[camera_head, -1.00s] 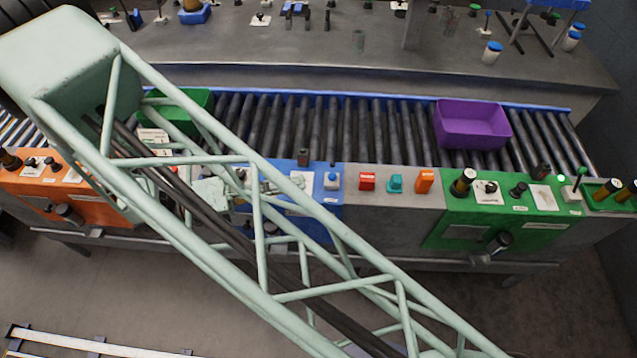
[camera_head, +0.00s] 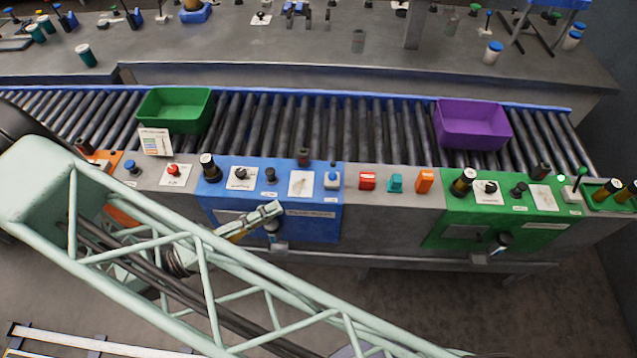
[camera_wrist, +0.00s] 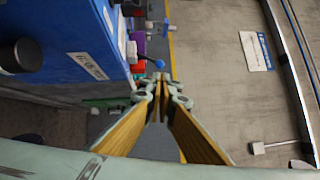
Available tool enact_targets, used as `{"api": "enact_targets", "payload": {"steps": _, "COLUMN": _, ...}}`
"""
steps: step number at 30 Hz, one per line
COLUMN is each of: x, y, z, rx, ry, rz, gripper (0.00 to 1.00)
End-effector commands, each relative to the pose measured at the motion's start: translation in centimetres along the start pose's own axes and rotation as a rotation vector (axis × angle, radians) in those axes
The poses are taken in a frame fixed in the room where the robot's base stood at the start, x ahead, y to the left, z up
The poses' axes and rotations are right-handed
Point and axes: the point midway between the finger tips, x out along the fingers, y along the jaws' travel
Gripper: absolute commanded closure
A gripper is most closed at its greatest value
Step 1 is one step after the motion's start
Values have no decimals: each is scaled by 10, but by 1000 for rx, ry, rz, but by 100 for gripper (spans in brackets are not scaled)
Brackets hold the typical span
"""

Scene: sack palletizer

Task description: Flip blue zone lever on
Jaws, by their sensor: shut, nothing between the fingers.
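The blue zone panel (camera_head: 225,192) is left of centre on the front of the conveyor. A lever with a dark handle (camera_head: 272,231) is at its lower front edge, partly behind my gripper. My gripper (camera_head: 277,209) is shut and empty, its tips in front of the panel's lower right part, close above the lever in the picture. In the wrist view the shut fingertips (camera_wrist: 163,82) are near a blue ball on a short stem (camera_wrist: 159,63). I cannot tell whether this is the same lever or whether they touch. The panel's labelled face (camera_wrist: 65,30) is on the left.
Several knobs and switches stand on the panel top. A green panel (camera_head: 460,228) with a similar lever (camera_head: 502,241) is to the right. Red (camera_head: 367,181), teal (camera_head: 395,184) and orange (camera_head: 425,181) blocks lie between. Green (camera_head: 180,110) and purple (camera_head: 472,125) bins sit on the rollers.

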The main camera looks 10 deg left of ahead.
Motion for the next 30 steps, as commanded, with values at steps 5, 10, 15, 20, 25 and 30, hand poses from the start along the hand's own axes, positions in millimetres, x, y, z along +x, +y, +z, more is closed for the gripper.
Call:
{"api": "enact_targets", "payload": {"steps": 5, "x": 0, "y": 0, "z": 0, "rx": 0, "ry": 0, "rz": 0, "gripper": 100}}
{"api": "enact_targets", "payload": {"steps": 10, "x": 0, "y": 0, "z": 0, "rx": 0, "ry": 0, "rz": 0, "gripper": 100}}
{"api": "enact_targets", "payload": {"steps": 15, "x": 5, "y": 0, "z": 0, "rx": 1, "ry": 0, "rz": 0, "gripper": 100}}
{"api": "enact_targets", "payload": {"steps": 20, "x": 16, "y": 0, "z": 0, "rx": 1, "ry": 0, "rz": 0, "gripper": 100}}
{"api": "enact_targets", "payload": {"steps": 25, "x": 34, "y": 1, "z": 0, "rx": -1, "ry": 2, "rz": 0, "gripper": 100}}
{"api": "enact_targets", "payload": {"steps": 30, "x": 55, "y": 0, "z": 0, "rx": 0, "ry": 2, "rz": -1, "gripper": 100}}
